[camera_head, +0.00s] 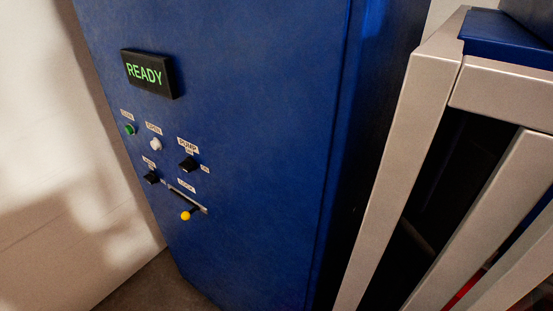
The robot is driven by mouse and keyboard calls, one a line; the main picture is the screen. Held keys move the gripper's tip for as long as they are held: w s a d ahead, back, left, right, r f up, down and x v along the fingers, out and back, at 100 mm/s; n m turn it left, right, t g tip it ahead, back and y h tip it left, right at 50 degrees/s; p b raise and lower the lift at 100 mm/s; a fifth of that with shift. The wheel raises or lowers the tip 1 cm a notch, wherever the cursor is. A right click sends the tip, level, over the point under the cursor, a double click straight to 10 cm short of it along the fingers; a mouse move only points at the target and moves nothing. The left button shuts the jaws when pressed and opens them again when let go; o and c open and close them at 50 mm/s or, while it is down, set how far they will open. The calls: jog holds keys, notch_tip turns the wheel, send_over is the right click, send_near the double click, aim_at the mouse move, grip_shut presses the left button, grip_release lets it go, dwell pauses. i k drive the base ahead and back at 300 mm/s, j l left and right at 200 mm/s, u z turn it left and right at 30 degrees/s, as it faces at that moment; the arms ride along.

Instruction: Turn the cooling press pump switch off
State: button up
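The pump switch (189,164) is a black rotary knob on the front of a blue cabinet (260,120). A white label reading PUMP (188,145) sits above it. A small label appears to its right and another just above it. The exact direction the knob points is too small to tell. My gripper is not in view.
A display (148,73) reads READY in green. Near the switch are a green button (129,129), a white button (155,144), another black knob (151,178) and a yellow-tipped lever (186,215) in a slot. A beige metal frame (410,150) stands to the right.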

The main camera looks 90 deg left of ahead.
aim_at(188, 165)
jog(key=u, duration=2.95)
